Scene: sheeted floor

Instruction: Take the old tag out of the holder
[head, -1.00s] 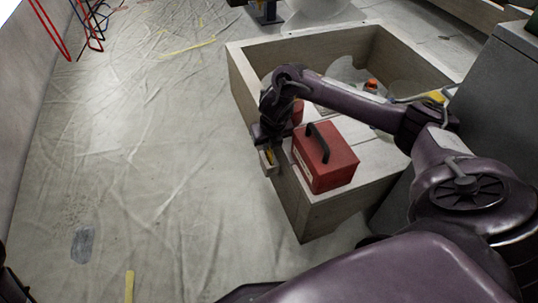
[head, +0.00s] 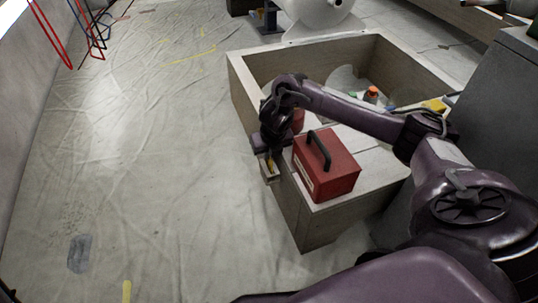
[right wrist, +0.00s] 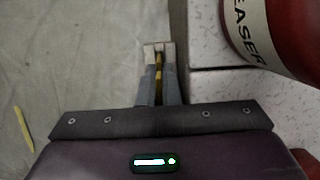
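My right gripper (head: 268,172) points down just off the left side of the pale wooden box, beside the red case. In the right wrist view its pale fingertips (right wrist: 158,47) are close together with a thin yellow strip (right wrist: 159,70) between them. The strip looks like the tag, seen edge-on, and the fingers look shut on it. Yellow also shows between the fingers in the head view (head: 270,164). I cannot make out the holder for certain; the gripper may hide it. My left gripper is not in view.
The red case (head: 327,165) with a black handle stands on the ledge of the wooden box (head: 240,85). A red can (right wrist: 285,35) with a white label is close right of the fingers. A grey cabinet (head: 500,100) stands at right.

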